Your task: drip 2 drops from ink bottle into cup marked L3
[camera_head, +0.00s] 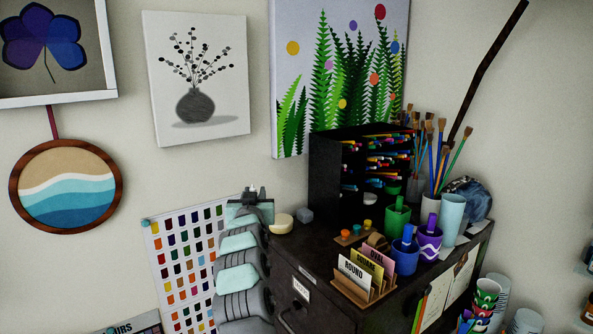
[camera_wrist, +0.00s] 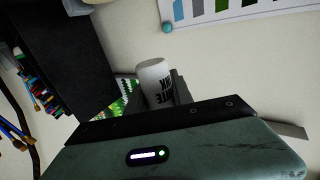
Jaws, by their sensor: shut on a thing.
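My gripper (camera_wrist: 176,88) is shut on a white bottle (camera_wrist: 153,72) with dark lettering, seen in the wrist view just beyond the dark edge of my wrist. No cup marked L3 can be made out in either view.
The dark cabinet (camera_head: 318,262) holds a pen rack (camera_head: 322,170), a green cup (camera_head: 396,220), a blue cup (camera_head: 405,259), a purple cup (camera_head: 428,245) and a card holder (camera_head: 350,290). Stacked cups (camera_head: 484,296) stand lower right. A colour chart (camera_head: 178,262) hangs behind my arm.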

